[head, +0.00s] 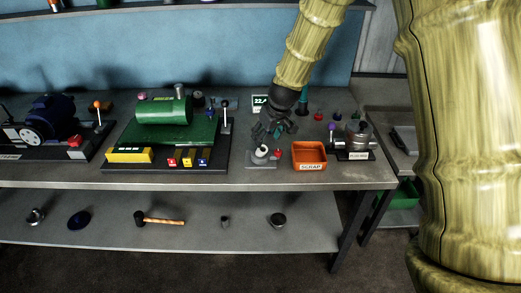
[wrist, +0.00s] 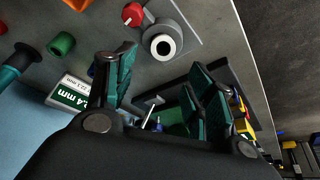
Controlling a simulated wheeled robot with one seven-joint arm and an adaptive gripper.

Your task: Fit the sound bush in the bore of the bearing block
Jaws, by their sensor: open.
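A grey block (head: 254,160) stands near the front of the bench, with a white ring around a dark hole on it. In the wrist view this block (wrist: 173,32) shows the white ring (wrist: 161,46) facing the camera. I cannot tell whether the ring is a bush or part of the block. My gripper (head: 267,133) is above and behind the block, with its fingers apart and nothing between them; it also shows in the wrist view (wrist: 163,72). No bush can be singled out for certain; a green cylinder (wrist: 61,43) lies off to the left in the wrist view.
A red knob (wrist: 132,14) is beside the block. An orange SCRAP bin (head: 309,156) and a labelled metal fixture (head: 354,140) stand to the right. A green machine (head: 165,122) is left. A 22.4 mm sign (wrist: 72,95) is behind my gripper.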

